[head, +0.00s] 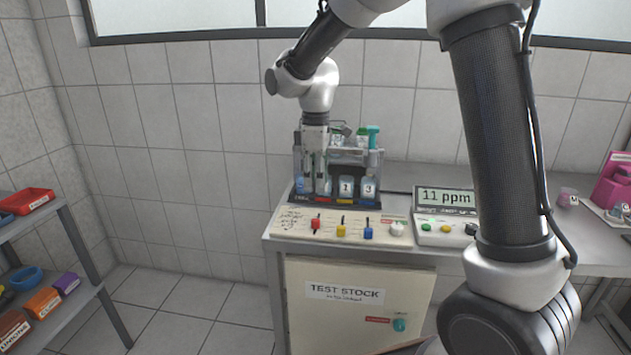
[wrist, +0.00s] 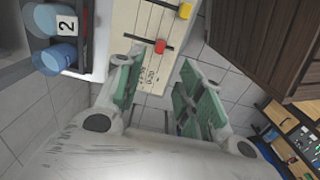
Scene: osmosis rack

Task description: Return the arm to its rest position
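My gripper (head: 315,178) hangs pointing down in front of the left part of the osmosis rack (head: 294,160) in the head view. In the wrist view its two green-padded fingers (wrist: 168,82) stand apart with only floor and the bench edge showing between them. It is open and empty. My arm reaches out from the upper right of the head view and bends down to the rack. The gripper hides part of the rack's left side, so I cannot tell if it touches anything there.
A control panel with a red knob (head: 315,223), yellow knob (head: 341,231) and blue knob (head: 367,233) lies before the rack. A display (head: 445,199) reads 11 ppm. The TEST STOCK cabinet (head: 345,325) is below. Shelves with bins (head: 45,303) stand left; floor between is clear.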

